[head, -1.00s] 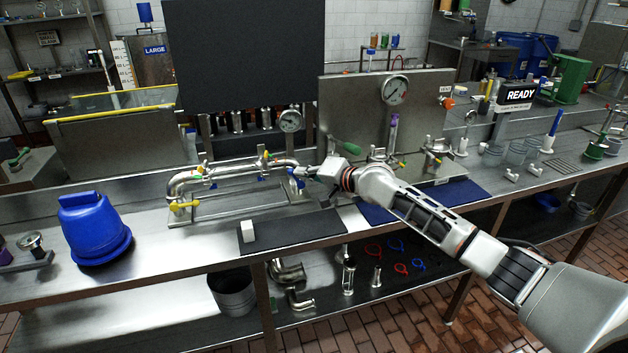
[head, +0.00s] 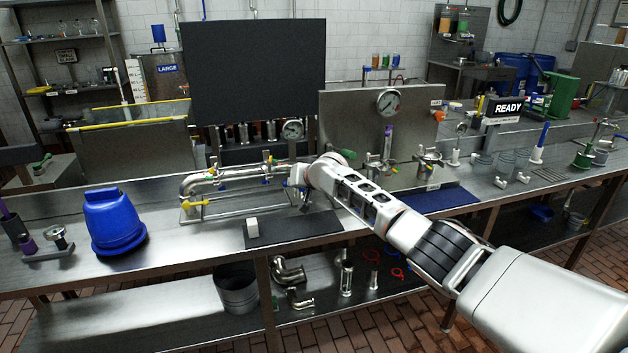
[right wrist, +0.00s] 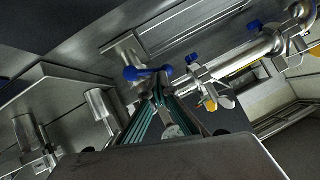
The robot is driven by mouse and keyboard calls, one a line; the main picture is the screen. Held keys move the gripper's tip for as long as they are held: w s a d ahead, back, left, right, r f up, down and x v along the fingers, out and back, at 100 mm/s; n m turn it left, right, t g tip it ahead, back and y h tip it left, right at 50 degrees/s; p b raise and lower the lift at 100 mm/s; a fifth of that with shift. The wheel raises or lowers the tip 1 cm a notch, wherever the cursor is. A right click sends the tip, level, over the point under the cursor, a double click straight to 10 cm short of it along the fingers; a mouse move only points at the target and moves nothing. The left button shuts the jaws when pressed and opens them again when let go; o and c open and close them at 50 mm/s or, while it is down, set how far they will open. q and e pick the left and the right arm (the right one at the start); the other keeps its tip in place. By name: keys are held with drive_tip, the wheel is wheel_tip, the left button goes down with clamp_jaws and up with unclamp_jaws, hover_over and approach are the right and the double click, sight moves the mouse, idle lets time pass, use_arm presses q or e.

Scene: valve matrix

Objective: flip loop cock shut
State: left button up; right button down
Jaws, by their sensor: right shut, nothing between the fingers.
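The steel pipe loop (head: 225,174) stands on a frame on the bench, with small yellow, blue and green valve handles along it. A yellow lever (head: 194,203) sits low at its left end. In the right wrist view the pipe (right wrist: 262,48) runs across the upper right, and a blue lever (right wrist: 147,73) lies just beyond my fingertips. My right gripper (right wrist: 157,92) is shut and empty, close to that lever; I cannot tell whether they touch. In the head view my arm and wrist hide the loop's right end and that lever. My left gripper is out of view.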

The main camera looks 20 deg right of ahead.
drive_tip(key=shift+a+f+n+h+p, duration=0.55)
drive_tip(key=shift+f+n+h, duration=0.15)
drive_tip(key=shift+h, duration=0.2)
drive_tip(key=shift+a, duration=0.1)
